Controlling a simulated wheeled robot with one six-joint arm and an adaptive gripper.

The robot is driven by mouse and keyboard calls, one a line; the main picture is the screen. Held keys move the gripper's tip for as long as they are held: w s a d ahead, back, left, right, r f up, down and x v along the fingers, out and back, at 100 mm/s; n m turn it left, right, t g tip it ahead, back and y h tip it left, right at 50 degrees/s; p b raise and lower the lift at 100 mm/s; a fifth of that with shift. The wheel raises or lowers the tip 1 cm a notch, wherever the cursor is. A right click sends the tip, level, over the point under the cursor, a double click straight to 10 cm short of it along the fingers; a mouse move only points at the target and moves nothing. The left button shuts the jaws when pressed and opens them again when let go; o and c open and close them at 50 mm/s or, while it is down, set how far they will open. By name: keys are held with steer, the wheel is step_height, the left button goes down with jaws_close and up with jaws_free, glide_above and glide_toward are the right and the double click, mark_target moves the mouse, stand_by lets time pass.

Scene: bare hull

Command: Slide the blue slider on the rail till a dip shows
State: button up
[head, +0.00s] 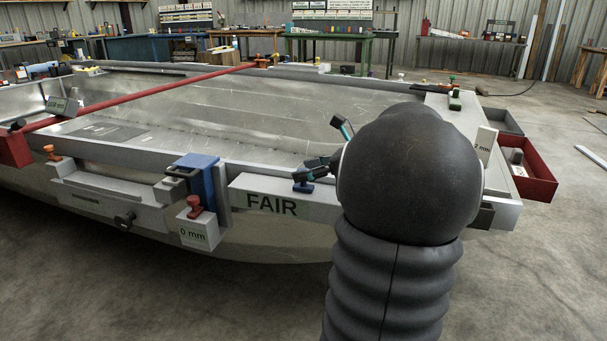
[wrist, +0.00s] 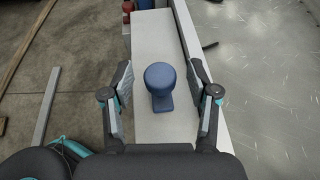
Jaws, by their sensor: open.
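A blue round-headed knob on a small blue base, which looks like the slider (wrist: 161,82), sits on a pale flat rail (wrist: 150,40) in the wrist view. My gripper (wrist: 160,90) is open, with one finger on each side of the knob and a gap on both sides. In the head view my gripper (head: 313,172) is at the right end of the FAIR plate (head: 265,202), where the slider's blue base (head: 303,188) shows just below the fingers. My arm hides the rail to the right of it. No dip is visible.
A larger blue block (head: 201,180) stands left of the FAIR plate, with a red knob (head: 194,206) on a block marked 0 mm (head: 199,233). A 2 mm block (head: 486,145) and red tray (head: 530,180) are at right. A red bar (head: 140,97) crosses the hull.

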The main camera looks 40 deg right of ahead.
steer(key=shift+w+a+f, duration=0.25)
steer(key=shift+w+a, duration=0.05)
steer(key=shift+w, duration=0.2)
